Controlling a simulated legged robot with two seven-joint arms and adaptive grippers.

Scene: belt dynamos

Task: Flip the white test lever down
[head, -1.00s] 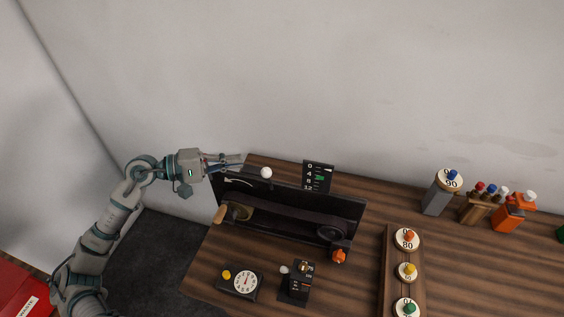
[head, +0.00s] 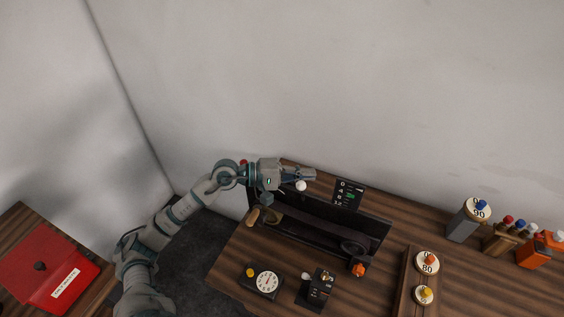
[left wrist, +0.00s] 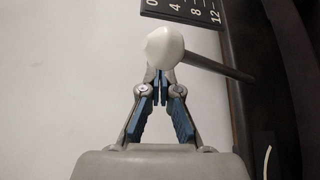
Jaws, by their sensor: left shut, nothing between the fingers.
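The test lever's white ball knob (head: 300,186) stands at the upper left of a black belt machine (head: 320,225). In the left wrist view the knob (left wrist: 165,45) is large, with a dark rod running right from it toward the machine's dark panel. My left gripper (head: 313,174) is shut and empty, with its fingertips just above the knob in the head view. In the left wrist view the shut fingertips (left wrist: 163,76) lie right below the knob, which overlaps their ends. I cannot tell whether they touch. My right gripper is not in view.
A black scale plate (head: 348,193) stands behind the machine, close to my left fingers. A dial box (head: 264,282) and a black box with a small white knob (head: 318,288) sit in front. Coloured weights (head: 427,262) stand right. A red box (head: 48,265) is far left.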

